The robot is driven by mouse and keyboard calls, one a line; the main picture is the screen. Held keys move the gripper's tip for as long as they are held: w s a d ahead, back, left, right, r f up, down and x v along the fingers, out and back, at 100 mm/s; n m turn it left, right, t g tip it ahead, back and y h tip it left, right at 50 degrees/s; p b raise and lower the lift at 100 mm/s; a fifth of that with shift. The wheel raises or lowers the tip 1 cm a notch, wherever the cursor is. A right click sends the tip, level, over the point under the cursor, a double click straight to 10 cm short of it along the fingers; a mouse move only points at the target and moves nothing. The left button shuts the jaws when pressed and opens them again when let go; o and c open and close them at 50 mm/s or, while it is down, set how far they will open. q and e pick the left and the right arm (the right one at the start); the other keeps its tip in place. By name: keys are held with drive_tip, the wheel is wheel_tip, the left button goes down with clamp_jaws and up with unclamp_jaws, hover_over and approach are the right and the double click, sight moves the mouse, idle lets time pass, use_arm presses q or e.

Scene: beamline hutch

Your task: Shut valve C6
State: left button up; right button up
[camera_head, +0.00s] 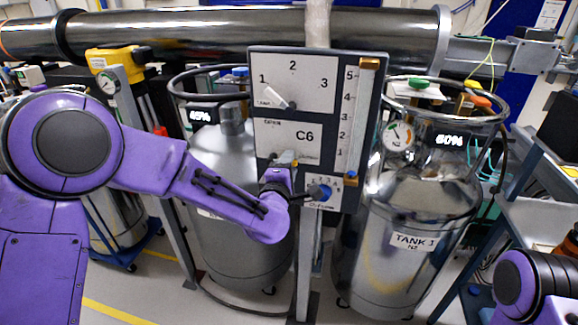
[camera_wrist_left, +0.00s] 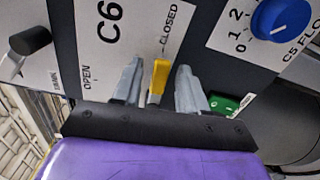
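The C6 valve plate (camera_head: 315,143) is on the grey upright control panel, at its middle left. In the left wrist view, the valve's yellow lever (camera_wrist_left: 158,77) stands close to the CLOSED label (camera_wrist_left: 169,25) and away from the OPEN label (camera_wrist_left: 87,77). My left gripper (camera_head: 283,163) is at the lower part of this plate. In the left wrist view its two fingers (camera_wrist_left: 158,85) are open on either side of the yellow lever, with a visible gap on both sides. The lever's base is partly hidden. My right gripper is out of view.
A black selector knob (camera_head: 290,104) sits above the C6 plate, and a blue C5 flow knob (camera_head: 320,192) close below right. A brass-capped slide scale (camera_head: 357,115) runs along the panel's right side. Steel tanks (camera_head: 415,220) stand behind on both sides.

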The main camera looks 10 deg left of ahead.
use_arm(q)
drive_tip(key=s+b, duration=0.2)
drive_tip(key=s, duration=0.8)
drive_tip(key=shift+s+b, duration=0.25)
drive_tip(key=shift+b, duration=0.05)
drive_tip(key=s+a+f+m+g+y, duration=0.1)
drive_tip(key=s+a+f+m+g, duration=0.25)
drive_tip(key=f, duration=0.55)
drive_tip(key=s+a+f+m+g, duration=0.2)
drive_tip(key=s+a+f+m, duration=0.15)
drive_tip(key=f, duration=0.55)
drive_tip(key=s+a+f+m+g+y, duration=0.1)
drive_tip(key=s+a+f+m+g, duration=0.2)
drive_tip(key=f, duration=0.7)
drive_tip(key=s+a+f+g, duration=0.2)
drive_tip(key=s+f, duration=0.2)
drive_tip(key=s, duration=0.3)
drive_tip(key=s+a+f+m+g+y, duration=0.1)
drive_tip(key=s+f+g, duration=0.1)
drive_tip(key=s+f, duration=0.2)
drive_tip(key=s+a+f+m+g, duration=0.1)
drive_tip(key=s+f, duration=0.4)
drive_tip(key=s, duration=0.5)
drive_tip(key=shift+s+a+g, duration=0.4)
drive_tip(key=shift+a+g, duration=0.25)
drive_tip(key=shift+a, duration=0.15)
